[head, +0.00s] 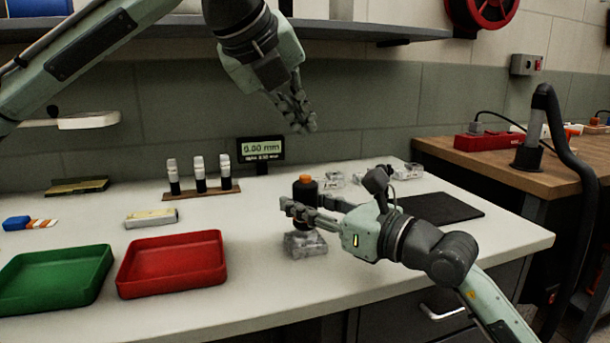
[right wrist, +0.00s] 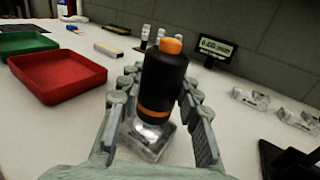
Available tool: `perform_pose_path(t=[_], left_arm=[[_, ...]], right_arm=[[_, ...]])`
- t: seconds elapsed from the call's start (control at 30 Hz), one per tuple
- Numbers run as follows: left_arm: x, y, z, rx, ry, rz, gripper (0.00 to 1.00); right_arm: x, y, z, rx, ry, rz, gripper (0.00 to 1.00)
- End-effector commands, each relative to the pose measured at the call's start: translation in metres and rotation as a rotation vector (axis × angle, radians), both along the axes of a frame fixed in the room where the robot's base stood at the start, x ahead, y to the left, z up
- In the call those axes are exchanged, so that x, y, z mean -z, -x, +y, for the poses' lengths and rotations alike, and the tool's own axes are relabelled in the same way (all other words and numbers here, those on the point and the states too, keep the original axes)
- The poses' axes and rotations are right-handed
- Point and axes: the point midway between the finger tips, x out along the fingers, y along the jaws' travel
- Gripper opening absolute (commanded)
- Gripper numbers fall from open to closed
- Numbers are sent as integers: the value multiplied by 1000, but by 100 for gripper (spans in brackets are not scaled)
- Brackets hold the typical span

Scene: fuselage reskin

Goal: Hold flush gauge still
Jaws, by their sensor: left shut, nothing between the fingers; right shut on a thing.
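The flush gauge (head: 306,189) is a black cylinder with an orange cap. It stands upright on a clear block (head: 304,245) on the white bench. In the right wrist view the gauge (right wrist: 164,80) shows an orange band low on its body, with the clear block (right wrist: 150,140) beneath it. My right gripper (head: 303,212) is shut on the gauge, one finger on each side. My left gripper (head: 305,122) is shut and empty, raised above and behind the gauge. A small display (head: 261,149) behind shows a reading in mm, which looks like 0.00.
A red tray (head: 172,264) and a green tray (head: 55,280) stand at the front left. A rack with dark, white-topped cylinders (head: 200,187) stands behind them. More clear blocks (head: 408,170) and a black mat (head: 440,208) lie to the right. A shelf (head: 350,30) hangs above.

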Motion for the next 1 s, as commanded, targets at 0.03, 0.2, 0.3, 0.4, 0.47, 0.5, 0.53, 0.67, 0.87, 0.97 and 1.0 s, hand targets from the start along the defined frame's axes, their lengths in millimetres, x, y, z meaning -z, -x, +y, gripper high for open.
perform_pose_path(t=[0.03,0.2,0.3,0.4,0.47,0.5,0.53,0.67,0.87,0.97,1.0], left_arm=[[0,0,0,0,0,0,0],[0,0,0,0,0,0,0],[0,0,0,0,0,0,0],[0,0,0,0,0,0,0],[0,0,0,0,0,0,0],[0,0,0,0,0,0,0],[0,0,0,0,0,0,0],[0,0,0,0,0,0,0],[0,0,0,0,0,0,0],[0,0,0,0,0,0,0],[0,0,0,0,0,0,0]], right_arm=[[0,0,0,0,0,0,0],[0,0,0,0,0,0,38],[0,0,0,0,0,0,50],[0,0,0,0,0,0,57],[0,0,0,0,0,0,57],[0,0,0,0,0,0,57],[0,0,0,0,0,0,57],[0,1,-1,0,0,0,57],[2,15,-18,3,3,1,57],[2,29,-34,3,3,1,57],[2,35,-41,3,5,2,57]])
